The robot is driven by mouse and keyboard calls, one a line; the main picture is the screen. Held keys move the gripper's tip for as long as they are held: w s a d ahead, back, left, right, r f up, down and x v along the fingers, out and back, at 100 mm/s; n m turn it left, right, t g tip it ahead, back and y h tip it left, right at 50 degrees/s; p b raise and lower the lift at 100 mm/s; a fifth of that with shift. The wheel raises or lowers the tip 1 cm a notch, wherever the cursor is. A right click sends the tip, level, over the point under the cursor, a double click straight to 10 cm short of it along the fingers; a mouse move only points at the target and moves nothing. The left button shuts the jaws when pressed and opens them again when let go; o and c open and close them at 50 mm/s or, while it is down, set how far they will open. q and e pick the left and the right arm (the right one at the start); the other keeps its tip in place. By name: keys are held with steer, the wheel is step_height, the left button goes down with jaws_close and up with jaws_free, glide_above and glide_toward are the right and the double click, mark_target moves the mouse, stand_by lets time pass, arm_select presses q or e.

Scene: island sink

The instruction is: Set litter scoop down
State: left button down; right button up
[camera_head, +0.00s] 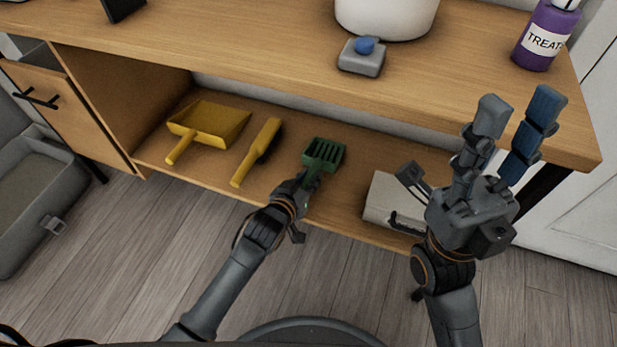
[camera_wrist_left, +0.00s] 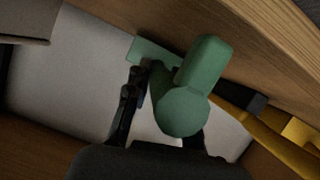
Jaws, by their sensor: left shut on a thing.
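The green litter scoop (camera_head: 324,154) is at the lower shelf of the wooden unit, its slotted head pointing away from me over the shelf. My left gripper (camera_head: 299,184) is shut on its handle near the shelf's front edge. In the left wrist view the scoop (camera_wrist_left: 185,105) fills the middle between the dark fingers (camera_wrist_left: 165,110). I cannot tell whether the scoop touches the shelf. My right gripper (camera_head: 510,125) is raised in front of the counter at the right, its fingers apart and empty.
On the lower shelf (camera_head: 270,205) lie a yellow dustpan (camera_head: 208,124) and a yellow brush (camera_head: 257,152) left of the scoop. A pale box (camera_head: 385,200) stands to its right, partly behind my right arm. The countertop (camera_head: 270,45) overhangs the shelf.

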arm_select(q)
steer(key=shift+f, duration=0.5)
steer(key=c, duration=1.1)
jaws_free()
steer(key=shift+o, duration=0.2)
steer(key=shift+s, duration=0.1)
steer(key=v, duration=1.1)
steer(key=shift+s+a+r, duration=0.15)
steer(key=shift+s+a, duration=0.05)
steer(key=shift+s, duration=0.1)
